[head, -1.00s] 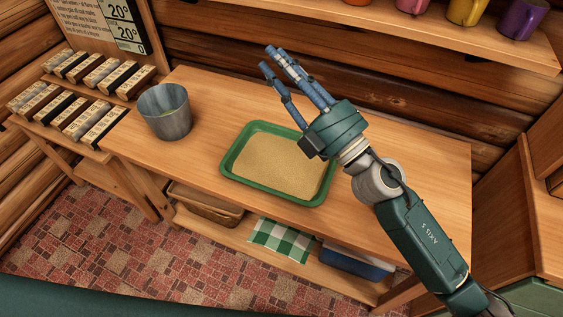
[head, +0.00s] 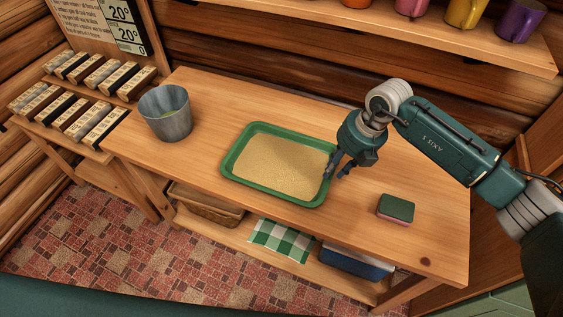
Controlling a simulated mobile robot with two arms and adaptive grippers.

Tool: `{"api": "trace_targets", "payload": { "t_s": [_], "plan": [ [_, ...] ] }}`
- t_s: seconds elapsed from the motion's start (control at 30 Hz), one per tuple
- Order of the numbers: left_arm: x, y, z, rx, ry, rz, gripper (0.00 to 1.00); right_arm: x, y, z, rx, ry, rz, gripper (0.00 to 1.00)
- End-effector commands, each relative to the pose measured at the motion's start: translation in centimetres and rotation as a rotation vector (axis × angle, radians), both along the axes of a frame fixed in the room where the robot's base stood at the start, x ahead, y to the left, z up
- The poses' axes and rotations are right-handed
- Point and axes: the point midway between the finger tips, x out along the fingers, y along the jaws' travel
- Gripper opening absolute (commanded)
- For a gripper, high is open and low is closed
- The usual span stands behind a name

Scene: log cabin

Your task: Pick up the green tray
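The green tray (head: 264,191) lies flat on the wooden table, with a layer of tan, sand-like material (head: 278,166) in it. My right gripper (head: 335,176) points down at the tray's right rim, with its fingers at or just beside that edge. The fingers look apart, with one near the rim and one to its right. I cannot tell whether they touch the rim. The tray still rests on the table. My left gripper is not in view.
A metal bucket (head: 166,113) stands left of the tray on the table (head: 225,95). A green and pink sponge (head: 396,208) lies to the right. Mugs (head: 466,12) stand on the shelf above. A basket (head: 205,205), checked cloth (head: 282,240) and blue bin (head: 350,262) are below.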

Motion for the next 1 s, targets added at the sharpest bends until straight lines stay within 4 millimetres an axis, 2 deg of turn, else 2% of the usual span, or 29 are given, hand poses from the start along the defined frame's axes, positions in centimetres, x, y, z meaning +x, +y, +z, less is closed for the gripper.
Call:
{"api": "trace_targets", "payload": {
  "t_s": [0.17,0.33,0.5,0.77,0.9,1.0],
  "plan": [
    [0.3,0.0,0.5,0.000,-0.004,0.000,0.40,0.1,0.3,-1.2,0.003,0.002,0.001,0.24],
    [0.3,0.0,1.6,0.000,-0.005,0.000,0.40,0.6,0.4,-3.5,0.002,0.004,0.000,0.24],
    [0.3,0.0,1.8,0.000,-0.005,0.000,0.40,0.8,0.9,-5.6,0.003,0.001,0.001,0.24],
    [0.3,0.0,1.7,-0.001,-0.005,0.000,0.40,0.9,0.9,-5.9,0.004,-0.001,0.002,0.24],
    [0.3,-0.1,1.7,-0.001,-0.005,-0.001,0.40,0.9,0.9,-5.9,0.003,-0.001,0.002,0.00],
    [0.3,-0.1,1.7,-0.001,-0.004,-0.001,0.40,0.9,0.9,-5.9,0.003,0.000,0.001,0.00]
  ]
}}
